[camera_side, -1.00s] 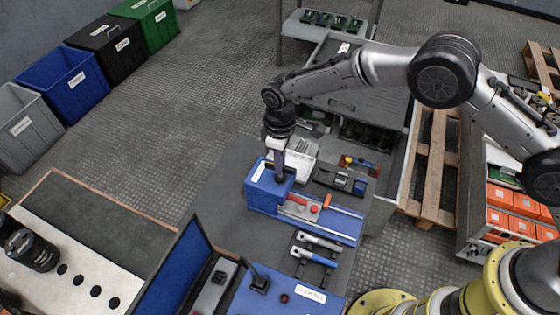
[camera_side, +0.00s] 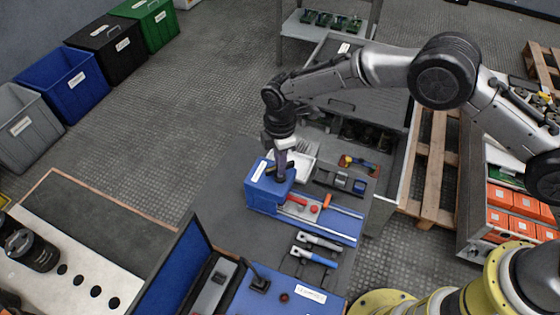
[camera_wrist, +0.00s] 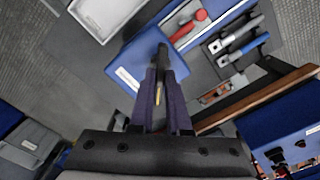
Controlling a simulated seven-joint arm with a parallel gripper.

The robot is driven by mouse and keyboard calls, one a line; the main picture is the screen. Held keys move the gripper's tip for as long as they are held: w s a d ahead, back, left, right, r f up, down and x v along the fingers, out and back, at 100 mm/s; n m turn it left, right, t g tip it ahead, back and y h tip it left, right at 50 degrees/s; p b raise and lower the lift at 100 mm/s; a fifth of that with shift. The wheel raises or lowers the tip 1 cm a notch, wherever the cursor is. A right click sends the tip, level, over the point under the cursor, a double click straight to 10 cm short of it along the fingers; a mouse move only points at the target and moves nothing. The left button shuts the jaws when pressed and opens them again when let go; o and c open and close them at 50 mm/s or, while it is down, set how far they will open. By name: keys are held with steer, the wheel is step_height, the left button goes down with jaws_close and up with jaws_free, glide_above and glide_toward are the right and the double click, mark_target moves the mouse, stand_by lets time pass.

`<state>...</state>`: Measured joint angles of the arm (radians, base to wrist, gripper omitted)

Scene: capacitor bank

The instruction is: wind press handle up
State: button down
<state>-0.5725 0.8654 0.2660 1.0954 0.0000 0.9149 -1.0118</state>
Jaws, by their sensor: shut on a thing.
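The press (camera_side: 262,196) is a blue block at the end of a blue base with metal rails, in the middle of the side view. In the wrist view its blue top (camera_wrist: 135,62) lies under the fingers. My gripper (camera_side: 280,176) points down at the top of the block. In the wrist view my gripper (camera_wrist: 160,92) is shut on a dark bar, the press handle (camera_wrist: 162,54), whose end sticks out beyond the purple fingers. The fingers hide most of the handle, so its exact angle is hard to tell.
A red-handled part (camera_side: 314,208) sits on the rails beside the block. Blue and grey clamps (camera_side: 316,256) lie in front. A white tray (camera_side: 300,150) stands behind, and an open blue case (camera_side: 180,262) lies nearer the camera. The grey table left of the press is clear.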

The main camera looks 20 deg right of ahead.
steer(key=shift+n, duration=0.3)
steer(key=n, duration=0.5)
steer(key=c, duration=1.1)
jaws_free()
steer(key=shift+r, duration=0.1)
steer(key=shift+r, duration=3.45)
